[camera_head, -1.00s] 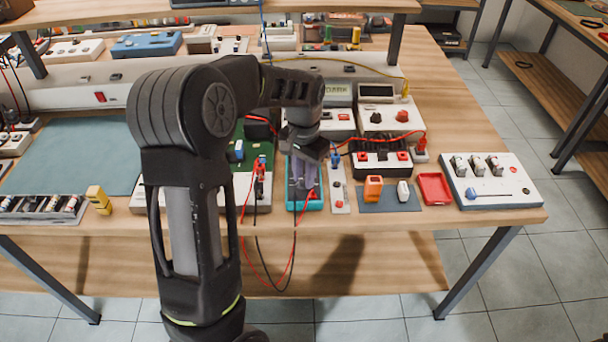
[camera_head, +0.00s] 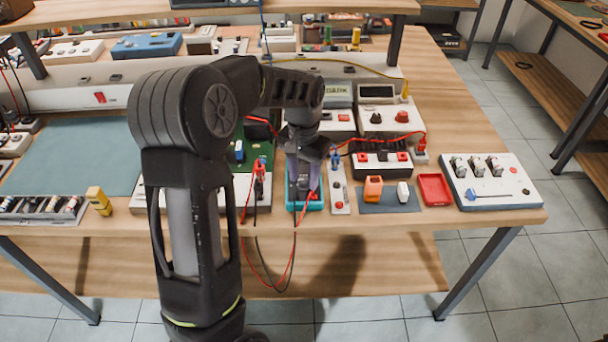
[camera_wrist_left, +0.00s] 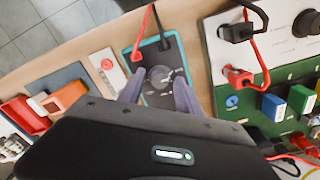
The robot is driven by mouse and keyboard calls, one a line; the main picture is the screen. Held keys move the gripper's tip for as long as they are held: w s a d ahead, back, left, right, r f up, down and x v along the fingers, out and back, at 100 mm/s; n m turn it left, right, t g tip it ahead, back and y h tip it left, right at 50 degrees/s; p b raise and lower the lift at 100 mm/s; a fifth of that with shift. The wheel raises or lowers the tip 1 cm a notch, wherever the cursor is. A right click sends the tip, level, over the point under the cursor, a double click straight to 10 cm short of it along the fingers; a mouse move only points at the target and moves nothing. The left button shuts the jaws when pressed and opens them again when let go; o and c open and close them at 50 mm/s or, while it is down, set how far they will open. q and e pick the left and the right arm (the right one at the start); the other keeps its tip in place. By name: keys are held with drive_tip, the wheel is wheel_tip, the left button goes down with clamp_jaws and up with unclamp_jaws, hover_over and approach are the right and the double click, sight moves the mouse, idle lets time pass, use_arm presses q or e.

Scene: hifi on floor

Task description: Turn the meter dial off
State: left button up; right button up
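The meter (camera_head: 313,205) is a dark handheld unit with a teal rim, lying near the bench's front edge. In the left wrist view the meter (camera_wrist_left: 176,48) has a round grey dial (camera_wrist_left: 160,76) with a pale pointer mark. A red and a black lead plug into it. My left gripper (camera_head: 302,190) is over the meter. In the left wrist view my left gripper (camera_wrist_left: 159,83) has its two purple-grey fingers apart, one on each side of the dial; whether they touch it I cannot tell. The gripper body hides part of the meter. My right gripper is out of view.
A panel with a red button (camera_head: 339,203) lies close right of the meter. Beyond it are an orange block (camera_head: 373,188) and a red tray (camera_head: 435,189). A green board (camera_wrist_left: 270,88) with plugged leads stands on the other side. Loose leads hang over the front edge.

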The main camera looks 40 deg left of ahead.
sight(304, 179)
use_arm(q)
drive_tip(key=shift+o, duration=0.3)
wheel_tip(304, 179, up, 8)
drive_tip(key=shift+f, duration=0.1)
idle(0.4)
idle(0.4)
